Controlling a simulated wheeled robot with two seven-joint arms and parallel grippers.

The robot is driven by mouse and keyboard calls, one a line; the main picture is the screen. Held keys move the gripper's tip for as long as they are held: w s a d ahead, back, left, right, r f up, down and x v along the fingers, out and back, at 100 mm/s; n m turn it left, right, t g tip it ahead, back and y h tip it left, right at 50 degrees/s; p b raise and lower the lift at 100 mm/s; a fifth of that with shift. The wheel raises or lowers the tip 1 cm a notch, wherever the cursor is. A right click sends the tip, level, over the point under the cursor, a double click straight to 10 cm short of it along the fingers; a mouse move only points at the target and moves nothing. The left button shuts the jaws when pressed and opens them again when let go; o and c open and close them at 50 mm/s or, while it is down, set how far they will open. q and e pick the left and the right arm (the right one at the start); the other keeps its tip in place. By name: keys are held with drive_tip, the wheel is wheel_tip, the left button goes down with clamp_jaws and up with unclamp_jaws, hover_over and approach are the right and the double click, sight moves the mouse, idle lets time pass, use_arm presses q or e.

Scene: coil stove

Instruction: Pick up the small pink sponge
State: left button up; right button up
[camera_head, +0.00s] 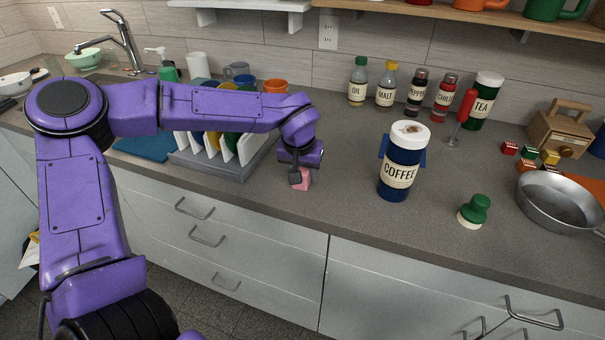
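The small pink sponge (302,182) is near the front edge of the counter, right of the grey dish rack (210,168). My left gripper (299,181) points down over it, with its dark fingers at the sponge. The fingers and wrist hide part of the sponge. I cannot tell whether the fingers are closed on it, or whether it rests on the counter. My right gripper is not in view.
A blue coffee canister (399,178) stands right of the gripper. A green-topped stopper (473,211) and a metal pan (562,200) are farther right. Bottles (385,88) line the back. The counter between sponge and canister is clear.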

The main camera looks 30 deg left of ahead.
use_arm(q)
drive_tip(key=shift+c, duration=0.6)
drive_tip(key=shift+r, duration=0.1)
drive_tip(key=shift+r, duration=0.25)
wheel_tip(320, 180, up, 3)
drive_tip(key=shift+f, duration=0.1)
drive_tip(key=s+d+r, duration=0.7)
drive_tip(key=s+r, duration=0.2)
drive_tip(key=s, duration=0.2)
drive_tip(key=shift+s+d+r+b, duration=0.3)
drive_tip(key=shift+s+d+b, duration=0.05)
drive_tip(key=shift+d+b, duration=0.1)
